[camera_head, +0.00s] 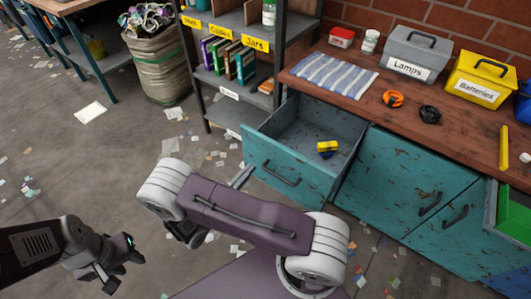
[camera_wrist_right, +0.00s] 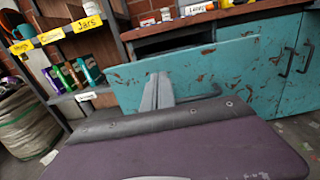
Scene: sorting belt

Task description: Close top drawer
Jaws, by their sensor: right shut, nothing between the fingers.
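The teal top drawer (camera_head: 262,158) is pulled out from the left end of the workbench cabinet, its inside showing. A small yellow and black object (camera_head: 327,148) lies in it. The drawer front carries a dark bar handle (camera_head: 281,174). In the right wrist view the worn teal drawer front (camera_wrist_right: 215,68) spans the middle. My right gripper (camera_head: 242,177) has its grey fingers together and empty, at the left part of the drawer front; the fingers also show in the wrist view (camera_wrist_right: 157,92). I cannot tell whether they touch it. My left gripper (camera_head: 122,266) is open and empty, low at the left over the floor.
A shelf rack (camera_head: 230,90) with books stands left of the drawer. The bench top holds a Lamps box (camera_head: 416,54), a Batteries box (camera_head: 481,79), a striped cloth (camera_head: 335,75) and tape rolls. Closed cabinet doors (camera_head: 395,182) are right of the drawer. Scraps litter the floor.

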